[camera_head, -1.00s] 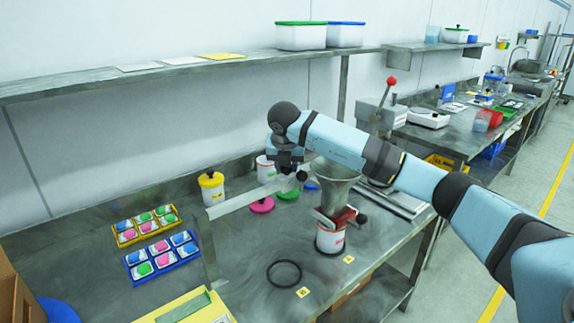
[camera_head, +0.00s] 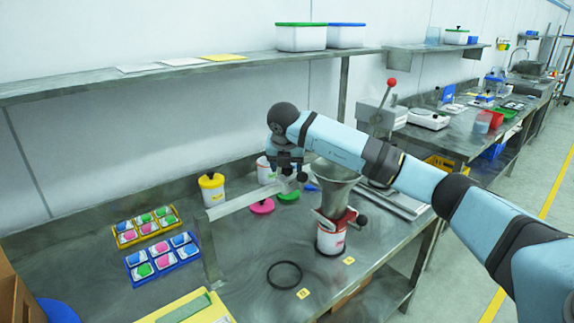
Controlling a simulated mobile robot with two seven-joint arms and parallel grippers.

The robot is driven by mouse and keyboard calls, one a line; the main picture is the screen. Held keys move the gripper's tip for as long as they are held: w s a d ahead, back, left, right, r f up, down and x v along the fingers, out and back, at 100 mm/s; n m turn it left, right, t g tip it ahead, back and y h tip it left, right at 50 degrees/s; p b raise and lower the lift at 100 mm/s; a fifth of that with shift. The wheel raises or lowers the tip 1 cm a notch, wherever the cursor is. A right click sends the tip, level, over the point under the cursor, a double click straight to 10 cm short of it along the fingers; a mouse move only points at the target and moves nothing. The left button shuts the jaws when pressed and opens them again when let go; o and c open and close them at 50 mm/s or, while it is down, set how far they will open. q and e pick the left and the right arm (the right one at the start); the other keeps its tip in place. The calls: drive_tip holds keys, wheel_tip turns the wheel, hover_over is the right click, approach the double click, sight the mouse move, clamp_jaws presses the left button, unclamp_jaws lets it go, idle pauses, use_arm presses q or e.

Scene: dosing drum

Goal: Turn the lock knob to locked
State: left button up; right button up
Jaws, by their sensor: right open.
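A metal dosing hopper (camera_head: 335,184) stands over a white and red canister (camera_head: 331,240) on the steel bench. A dark round knob (camera_head: 361,220) shows at the right side of the hopper's base; I cannot tell whether it is the lock knob or how it is turned. My right gripper (camera_head: 292,172) is open and points down, above and left of the hopper, near the metal bar. Its fingertips are small and partly merge with the bar behind. My left gripper is not in view.
A metal bar on a post (camera_head: 207,245) stands left of the hopper. Blue and yellow trays (camera_head: 162,257) of packets, a yellow-lidded jar (camera_head: 211,189) and pink lids (camera_head: 262,206) are on the bench. A black ring (camera_head: 284,275) lies in front. A shelf (camera_head: 120,82) runs above.

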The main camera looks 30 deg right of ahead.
drive_tip(key=v, duration=1.4)
drive_tip(key=shift+f, duration=0.15)
